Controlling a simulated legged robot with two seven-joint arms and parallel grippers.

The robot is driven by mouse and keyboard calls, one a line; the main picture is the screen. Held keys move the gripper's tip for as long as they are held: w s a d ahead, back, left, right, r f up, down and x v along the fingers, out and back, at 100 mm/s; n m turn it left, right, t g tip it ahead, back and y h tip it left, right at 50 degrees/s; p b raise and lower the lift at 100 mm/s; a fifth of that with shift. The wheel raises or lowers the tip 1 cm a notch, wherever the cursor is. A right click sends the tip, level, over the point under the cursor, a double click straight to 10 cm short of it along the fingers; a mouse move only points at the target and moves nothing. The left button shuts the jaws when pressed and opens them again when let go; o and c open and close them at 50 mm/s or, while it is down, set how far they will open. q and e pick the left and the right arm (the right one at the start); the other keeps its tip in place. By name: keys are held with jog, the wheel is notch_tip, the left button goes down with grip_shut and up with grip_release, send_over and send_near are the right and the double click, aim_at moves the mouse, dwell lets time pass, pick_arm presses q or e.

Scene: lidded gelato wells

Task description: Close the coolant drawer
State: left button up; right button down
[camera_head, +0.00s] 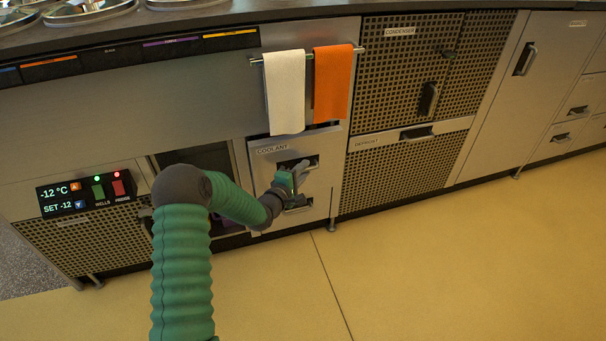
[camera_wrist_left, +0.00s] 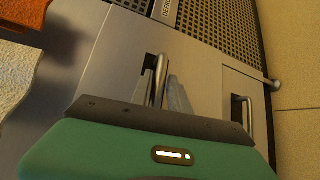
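The coolant drawer (camera_head: 262,170) is a pale metal front labelled COOLANT, low in the counter under the hanging towels. A dark line shows along part of its top edge; how far it stands out is hard to tell. My left gripper (camera_head: 297,178) is in front of it, close to its bar handle, and hides part of the handle. In the left wrist view, the drawer front (camera_wrist_left: 125,65) and its upright-looking handle (camera_wrist_left: 159,80) lie just beyond the gripper. Pale fingertips show beside that handle, but their spacing and any contact are unclear. My right gripper is out of view.
A white towel (camera_head: 285,95) and an orange towel (camera_head: 332,85) hang from a rail above the drawer. A second handle (camera_wrist_left: 243,112) sits on the lower front. Vented panels (camera_head: 400,175) stand to the right. The yellow floor (camera_head: 420,270) is clear.

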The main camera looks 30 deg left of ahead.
pick_arm(q)
grip_shut()
jog(key=shift+s+f, duration=0.15)
dwell(1.2)
